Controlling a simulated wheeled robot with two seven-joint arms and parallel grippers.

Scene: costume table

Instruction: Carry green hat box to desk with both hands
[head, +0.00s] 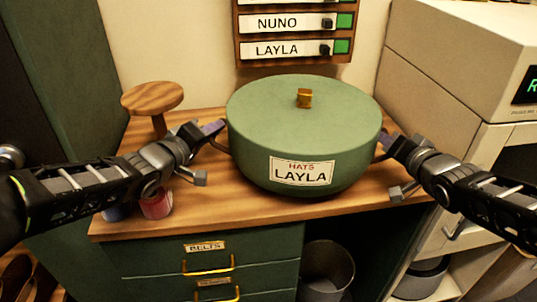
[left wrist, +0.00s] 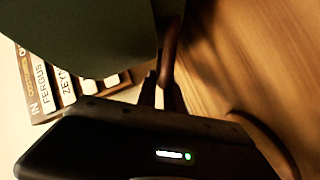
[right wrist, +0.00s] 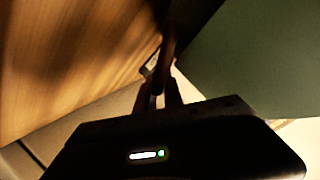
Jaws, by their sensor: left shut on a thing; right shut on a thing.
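The green hat box (head: 303,140) is a round lidded box with a brass knob and a label reading "HATS LAYLA". It is upright, over the wooden desk top (head: 200,215); I cannot tell whether its base touches the wood. My left gripper (head: 218,130) is shut on the handle at the box's left side. My right gripper (head: 385,140) is shut on the handle at its right side. The box's green wall also shows in the left wrist view (left wrist: 85,35) and the right wrist view (right wrist: 260,65). The fingertips are partly hidden by the box in the head view.
A wooden stand (head: 152,97) is at the desk's back left. Small red (head: 156,205) and blue (head: 115,212) containers sit near my left arm. A name board (head: 293,35) hangs behind. A beige machine (head: 470,60) stands at right. A bin (head: 325,272) is below the desk.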

